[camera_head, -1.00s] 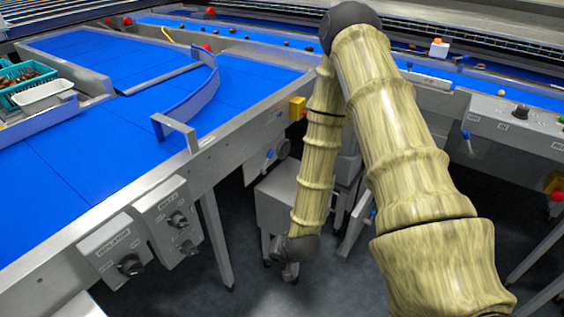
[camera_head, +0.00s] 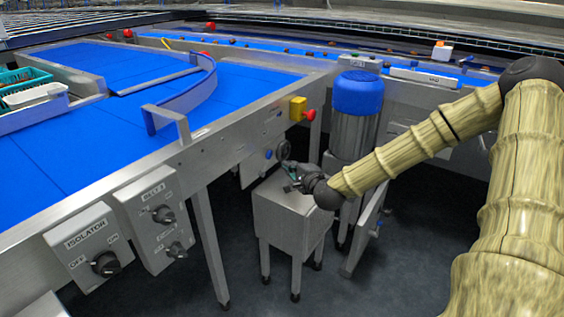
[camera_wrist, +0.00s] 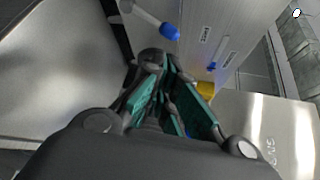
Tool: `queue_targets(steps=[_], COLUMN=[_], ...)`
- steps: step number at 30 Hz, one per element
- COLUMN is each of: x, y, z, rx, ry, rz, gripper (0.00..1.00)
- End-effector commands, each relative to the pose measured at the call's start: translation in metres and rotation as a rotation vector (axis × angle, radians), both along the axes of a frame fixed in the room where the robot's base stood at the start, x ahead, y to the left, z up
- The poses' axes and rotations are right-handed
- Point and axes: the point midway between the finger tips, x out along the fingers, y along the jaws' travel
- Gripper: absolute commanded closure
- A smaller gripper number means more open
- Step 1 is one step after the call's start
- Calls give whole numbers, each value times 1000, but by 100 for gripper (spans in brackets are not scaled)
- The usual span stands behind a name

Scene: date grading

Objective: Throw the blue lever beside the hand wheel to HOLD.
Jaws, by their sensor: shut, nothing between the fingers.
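The blue-tipped lever (camera_head: 268,154) is on the grey side panel under the conveyor, just left of the dark hand wheel (camera_head: 283,150). In the wrist view, a lever with a large blue tip (camera_wrist: 170,31) stands out beyond my fingers, and a second, smaller blue tip (camera_wrist: 212,66) is to its right. I cannot tell for sure which of them is the lever by the wheel. My gripper (camera_head: 289,174) is above the grey box, near the wheel and lever. Its teal fingers (camera_wrist: 163,103) are shut and empty, apart from both blue tips. The small label lettering is unreadable.
A grey box on legs (camera_head: 288,207) stands under my gripper. A blue-topped cylinder (camera_head: 357,93) is close behind my wrist. A yellow box with a red button (camera_head: 299,109) is above the wheel. Isolator (camera_head: 93,247) and belt control boxes are on the left.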

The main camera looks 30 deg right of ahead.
Motion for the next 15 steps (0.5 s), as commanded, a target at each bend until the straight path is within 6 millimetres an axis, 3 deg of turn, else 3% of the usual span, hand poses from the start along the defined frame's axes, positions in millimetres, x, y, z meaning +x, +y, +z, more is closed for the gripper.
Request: queue_targets(steps=[5,15], x=[2,3], y=[-11,-12], z=[6,7], rx=[43,44], ry=[-41,-43], rz=[-28,-29], gripper=[100,100])
